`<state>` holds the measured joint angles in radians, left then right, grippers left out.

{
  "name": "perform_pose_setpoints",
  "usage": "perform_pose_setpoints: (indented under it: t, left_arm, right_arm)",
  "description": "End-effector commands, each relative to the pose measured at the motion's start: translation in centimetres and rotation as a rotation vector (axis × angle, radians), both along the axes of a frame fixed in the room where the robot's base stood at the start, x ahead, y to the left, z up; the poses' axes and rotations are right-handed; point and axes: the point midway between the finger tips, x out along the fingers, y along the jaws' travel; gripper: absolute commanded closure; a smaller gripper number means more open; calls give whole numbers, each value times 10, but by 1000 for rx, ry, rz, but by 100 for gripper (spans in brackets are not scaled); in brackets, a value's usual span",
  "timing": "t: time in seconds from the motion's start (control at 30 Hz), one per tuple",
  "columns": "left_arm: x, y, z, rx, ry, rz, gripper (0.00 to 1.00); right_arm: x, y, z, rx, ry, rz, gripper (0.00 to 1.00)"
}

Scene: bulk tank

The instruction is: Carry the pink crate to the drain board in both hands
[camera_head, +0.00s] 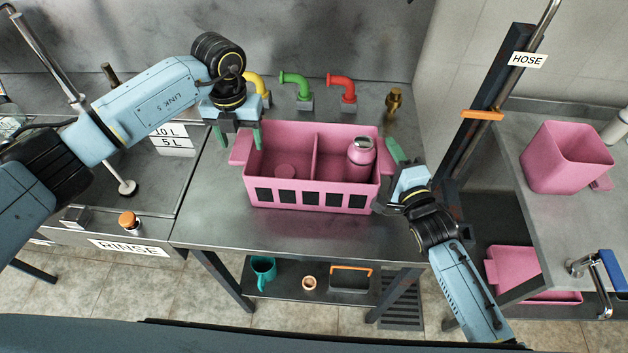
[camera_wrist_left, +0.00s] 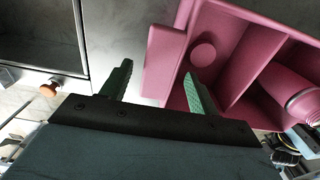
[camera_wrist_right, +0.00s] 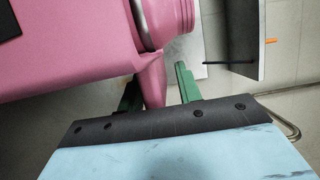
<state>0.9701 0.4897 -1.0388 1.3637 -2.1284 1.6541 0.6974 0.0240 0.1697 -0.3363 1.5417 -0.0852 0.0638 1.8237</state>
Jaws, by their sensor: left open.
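The pink crate (camera_head: 312,196) stands level on the steel table, with a side handle at each end and a divider inside. A pink bottle (camera_head: 360,158) is in its right compartment and a round pink piece (camera_head: 285,171) in its left one. My left gripper (camera_head: 238,136) is open over the left handle (camera_wrist_left: 160,68), one finger outside it and one on the compartment side. My right gripper (camera_wrist_right: 160,90) is at the right handle (camera_wrist_right: 152,82); the handle lies between its fingers, with a gap to the right finger. I cannot tell which surface is the drain board.
Green (camera_head: 295,85), yellow and red (camera_head: 342,86) pipes stand behind the crate. The rinse basin (camera_head: 150,185) is at left. At right, a counter holds a pink bin (camera_head: 565,158), beyond a dark hose post (camera_head: 495,100). The table front (camera_head: 310,228) is clear.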

Motion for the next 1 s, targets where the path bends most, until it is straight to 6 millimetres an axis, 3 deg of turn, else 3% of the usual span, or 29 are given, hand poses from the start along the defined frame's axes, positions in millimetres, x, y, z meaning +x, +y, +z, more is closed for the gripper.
perform_pose_setpoints:
  t: [0.2,0.4,0.67,1.0]
  left_arm:
    - [1,1,50,1,-5,1,39]
    - [0,0,80,0,-2,1,39]
    - [0,1,91,1,0,1,39]
    - [0,1,90,1,0,1,39]
  right_arm:
    - [0,0,0,0,0,0,66]
    - [0,0,0,0,0,0,66]
    - [-11,-4,-1,0,1,0,66]
    - [-74,-26,-1,-2,2,1,66]
